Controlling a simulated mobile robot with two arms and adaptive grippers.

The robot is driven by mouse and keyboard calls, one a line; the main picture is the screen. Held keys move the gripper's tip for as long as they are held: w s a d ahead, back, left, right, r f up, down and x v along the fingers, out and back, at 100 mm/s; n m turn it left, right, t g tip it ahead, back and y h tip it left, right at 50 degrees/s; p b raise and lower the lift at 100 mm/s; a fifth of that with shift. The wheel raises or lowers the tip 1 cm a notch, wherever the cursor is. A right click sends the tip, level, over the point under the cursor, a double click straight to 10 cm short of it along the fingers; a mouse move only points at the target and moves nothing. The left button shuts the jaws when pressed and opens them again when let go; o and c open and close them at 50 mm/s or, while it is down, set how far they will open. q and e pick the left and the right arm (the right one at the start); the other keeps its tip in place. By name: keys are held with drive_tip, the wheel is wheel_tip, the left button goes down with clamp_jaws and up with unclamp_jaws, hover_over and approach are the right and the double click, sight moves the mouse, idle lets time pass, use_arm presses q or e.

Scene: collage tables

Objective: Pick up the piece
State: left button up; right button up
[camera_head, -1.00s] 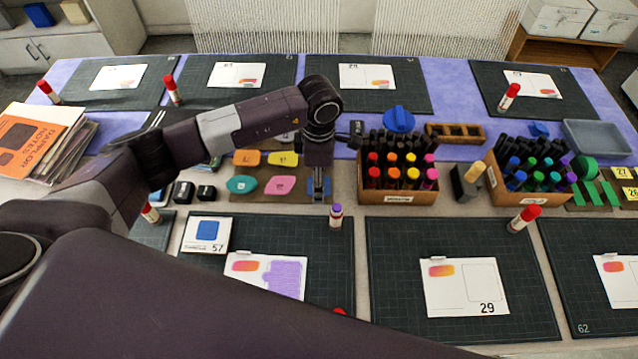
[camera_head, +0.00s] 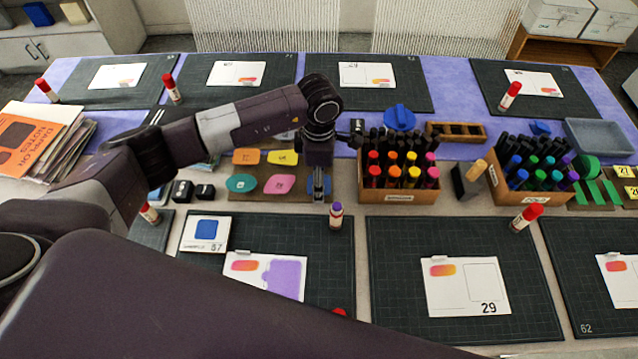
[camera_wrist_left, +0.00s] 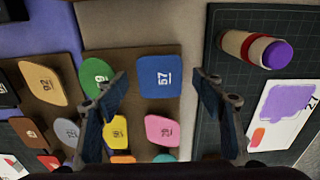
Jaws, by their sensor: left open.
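The blue piece marked 57 (camera_wrist_left: 160,77) lies flat on a brown board (camera_wrist_left: 140,108). In the left wrist view it shows whole, beyond and between the two fingertips, apart from both. My left gripper (camera_wrist_left: 160,88) is open and empty above the board, pointing down. In the head view my left gripper (camera_head: 319,190) is over the board's right end and hides most of the blue piece. A pink piece (camera_wrist_left: 161,131) and a yellow piece (camera_wrist_left: 115,132) lie close by, between the fingers. My right gripper is not in view.
A purple-capped glue stick (camera_head: 336,215) stands just right of the gripper. A box of markers (camera_head: 399,196) is farther right. A card with a blue square, marked 57 (camera_head: 207,231), lies on the near mat. A green piece (camera_wrist_left: 97,75) adjoins the blue one.

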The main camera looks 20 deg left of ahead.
use_arm(q)
drive_tip(key=c, duration=0.8)
drive_tip(key=shift+c, duration=0.2)
